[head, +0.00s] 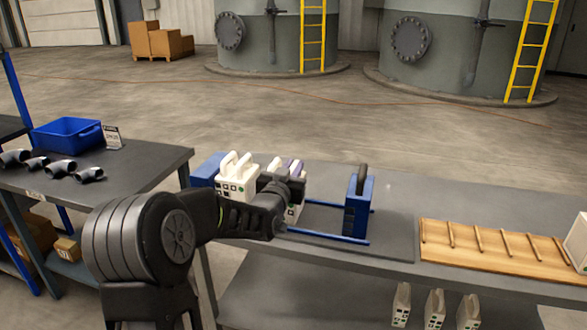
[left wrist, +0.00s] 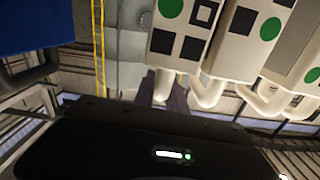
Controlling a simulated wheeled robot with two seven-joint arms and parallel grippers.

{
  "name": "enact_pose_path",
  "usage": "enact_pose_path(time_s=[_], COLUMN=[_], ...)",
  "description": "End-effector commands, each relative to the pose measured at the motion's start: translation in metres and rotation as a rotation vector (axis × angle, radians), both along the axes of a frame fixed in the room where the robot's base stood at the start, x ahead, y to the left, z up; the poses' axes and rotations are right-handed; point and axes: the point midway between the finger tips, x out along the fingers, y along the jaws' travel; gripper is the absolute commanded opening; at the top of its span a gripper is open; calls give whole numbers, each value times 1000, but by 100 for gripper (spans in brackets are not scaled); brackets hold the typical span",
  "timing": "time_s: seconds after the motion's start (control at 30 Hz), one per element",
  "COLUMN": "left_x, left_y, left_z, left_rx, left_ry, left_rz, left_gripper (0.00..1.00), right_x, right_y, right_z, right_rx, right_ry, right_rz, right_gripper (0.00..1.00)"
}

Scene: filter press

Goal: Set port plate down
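Several white plates with handles and black-square and green-dot markings (head: 236,186) stand close together at the left part of the press. They look upside down in the left wrist view (left wrist: 178,42), with handles hanging down. My left gripper (head: 283,186) is at the right side of this group, over the rails, and hides part of a plate (head: 294,212). I cannot tell which plate is the port plate. My right gripper is not in view.
Blue rails (head: 325,237) run to a blue upright block with a black handle (head: 354,212); the rails between are bare. A slatted wooden rack (head: 490,251) lies empty at right. A side table at left holds a blue bin (head: 67,136) and black pipe elbows (head: 60,166). Plates stand on the lower shelf (head: 434,309).

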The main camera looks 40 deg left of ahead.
Motion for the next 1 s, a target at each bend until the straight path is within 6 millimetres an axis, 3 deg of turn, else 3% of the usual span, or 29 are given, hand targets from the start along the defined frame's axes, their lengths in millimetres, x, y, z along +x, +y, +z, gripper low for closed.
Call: enact_pose_path(time_s=[0.23, 0.6, 0.77, 1.0], left_x=[0, 0, -17, -62], left_y=[0, 0, -6, -22], left_z=[0, 3, 2, 2], left_rx=[0, 0, 0, -2], left_ry=[0, 0, 0, -2], left_rz=[-1, 0, 0, 0], left_gripper=[37, 37, 37, 37], right_x=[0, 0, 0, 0], right_y=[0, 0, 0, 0], right_z=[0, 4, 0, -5], right_rx=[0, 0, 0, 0], right_ry=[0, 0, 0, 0], right_rz=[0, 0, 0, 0], right_gripper=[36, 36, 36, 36])
